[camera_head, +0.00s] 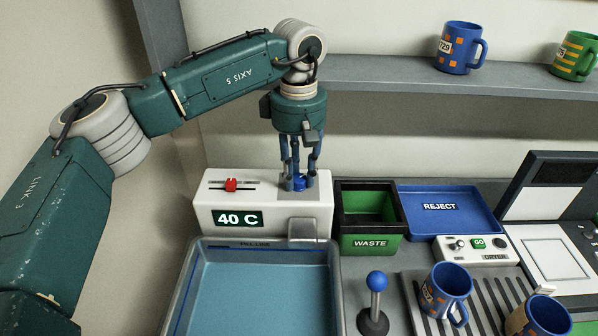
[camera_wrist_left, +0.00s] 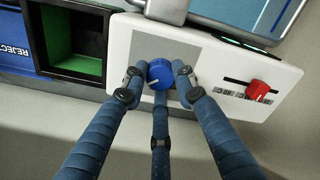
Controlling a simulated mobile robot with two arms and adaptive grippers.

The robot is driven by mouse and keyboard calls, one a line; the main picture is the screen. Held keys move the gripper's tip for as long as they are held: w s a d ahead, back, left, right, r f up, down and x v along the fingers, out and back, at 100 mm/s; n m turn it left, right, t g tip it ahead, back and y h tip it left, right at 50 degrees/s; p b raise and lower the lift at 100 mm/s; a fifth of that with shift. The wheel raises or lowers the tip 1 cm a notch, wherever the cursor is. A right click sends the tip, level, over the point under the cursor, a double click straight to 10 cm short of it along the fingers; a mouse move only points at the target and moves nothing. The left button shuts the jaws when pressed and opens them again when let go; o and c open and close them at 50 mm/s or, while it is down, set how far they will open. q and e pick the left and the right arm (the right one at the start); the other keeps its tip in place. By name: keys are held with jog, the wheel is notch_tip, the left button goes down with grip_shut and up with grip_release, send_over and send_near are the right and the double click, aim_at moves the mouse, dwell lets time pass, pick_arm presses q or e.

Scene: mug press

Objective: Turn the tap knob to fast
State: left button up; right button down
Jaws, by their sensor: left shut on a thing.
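The blue tap knob (camera_head: 299,182) sits on top of a white unit (camera_head: 262,221) labelled 40 C. It also shows in the left wrist view (camera_wrist_left: 160,74), with a pale pointer mark on it. My left gripper (camera_head: 299,178) reaches down from above with its fingers closed around the knob. In the left wrist view my left gripper (camera_wrist_left: 160,85) has several blue fingers around the knob. The speed markings around the knob cannot be read. My right gripper is not in view.
A red slider (camera_head: 231,185) is on the same unit. A water basin (camera_head: 262,290) lies in front. A green waste bin (camera_head: 370,217) and blue reject tray (camera_head: 447,209) stand to the right. A blue-balled lever (camera_head: 376,281) and blue mug (camera_head: 445,290) are nearer. A shelf (camera_head: 410,75) holds mugs.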

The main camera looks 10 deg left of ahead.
aim_at(298, 178)
pick_arm(q)
jog(key=shift+w+r, duration=0.1)
jog(key=o, duration=1.2)
jog(key=shift+a, duration=0.1)
jog(key=shift+c, duration=0.2)
notch_tip(298, 178, up, 12)
